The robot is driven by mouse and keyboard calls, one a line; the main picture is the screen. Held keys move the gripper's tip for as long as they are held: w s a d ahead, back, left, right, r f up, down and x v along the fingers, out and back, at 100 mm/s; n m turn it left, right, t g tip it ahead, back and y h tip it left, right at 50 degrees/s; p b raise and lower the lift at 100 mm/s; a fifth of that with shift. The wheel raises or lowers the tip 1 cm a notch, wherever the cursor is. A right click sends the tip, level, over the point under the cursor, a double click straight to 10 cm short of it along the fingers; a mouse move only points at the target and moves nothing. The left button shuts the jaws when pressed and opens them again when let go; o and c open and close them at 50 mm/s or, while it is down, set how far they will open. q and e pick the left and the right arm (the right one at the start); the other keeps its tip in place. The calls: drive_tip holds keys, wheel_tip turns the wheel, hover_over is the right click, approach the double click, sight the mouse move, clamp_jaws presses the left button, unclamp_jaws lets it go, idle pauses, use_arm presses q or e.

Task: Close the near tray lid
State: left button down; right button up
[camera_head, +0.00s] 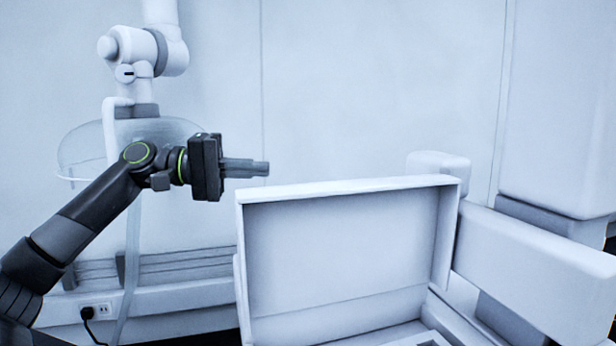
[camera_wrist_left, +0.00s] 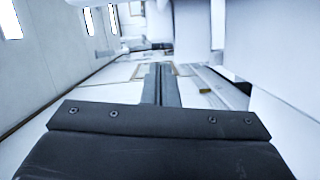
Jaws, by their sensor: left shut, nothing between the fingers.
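The near tray lid (camera_head: 340,245) is a white, shallow panel with a rim. In the head view it stands open, raised upright over the white tray (camera_head: 445,318) at the bottom right of centre. Little of the tray shows, as the frame's bottom edge cuts it off. My left gripper (camera_head: 265,168) is shut and empty. It points right, just above and left of the lid's top left corner, and looks apart from it. In the left wrist view its closed fingers (camera_wrist_left: 160,80) point away from the camera. My right gripper is not in view.
A white rounded arm-like housing (camera_head: 540,270) stands right of the lid, with a large white cabinet (camera_head: 560,100) behind it. Another white robot arm (camera_head: 150,50) and a clear vessel (camera_head: 85,155) stand behind my left arm. Free space lies above the lid.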

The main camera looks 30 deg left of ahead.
use_arm(q)
drive_tip(key=w+d+p, duration=0.1)
drive_tip(key=d+p, duration=0.8)
drive_tip(key=d, duration=0.1)
drive_tip(key=shift+w+f, duration=0.4)
drive_tip(key=shift+f, duration=0.05)
drive_tip(key=shift+w+d, duration=0.1)
